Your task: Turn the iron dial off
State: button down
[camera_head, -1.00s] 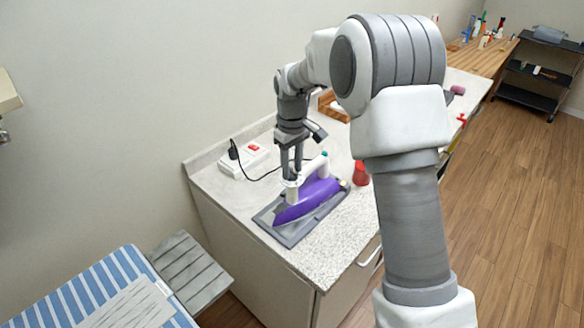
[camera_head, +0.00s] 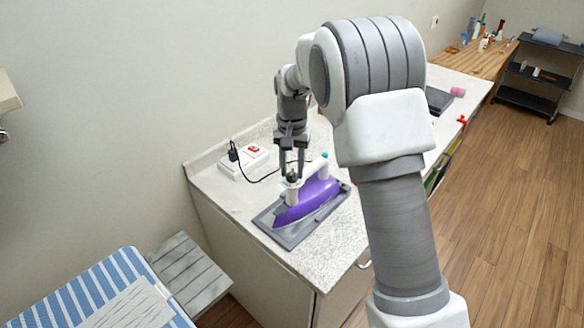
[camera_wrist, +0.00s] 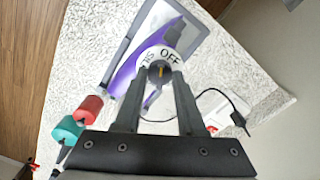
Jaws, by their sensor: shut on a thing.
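The purple and white iron (camera_head: 308,198) rests on a grey tray-like stand (camera_head: 290,238) on the speckled counter. In the wrist view, its white dial (camera_wrist: 158,58) carries the letters "OFF" and part of another label, with a dark knob (camera_wrist: 160,72) bearing a yellow mark at its centre. My gripper (camera_head: 292,178) points down over the front of the iron's handle. In the wrist view my gripper's fingertips (camera_wrist: 159,76) close on the dark knob from both sides. The fingers hide part of the dial.
A white power strip (camera_head: 245,162) with a red switch and a plugged-in black cord lies behind the iron. The wrist view shows red (camera_wrist: 89,108) and teal (camera_wrist: 66,130) bottle tops beside the iron. A striped ironing board (camera_head: 100,290) stands at the lower left.

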aim_at(292, 172)
jog(key=m, duration=0.5)
jog(key=shift+m, duration=0.4)
dwell(0.4)
jog(key=shift+c, duration=2.4)
grip_release()
notch_tip(292, 172, up, 18)
jog(key=shift+f, duration=0.25)
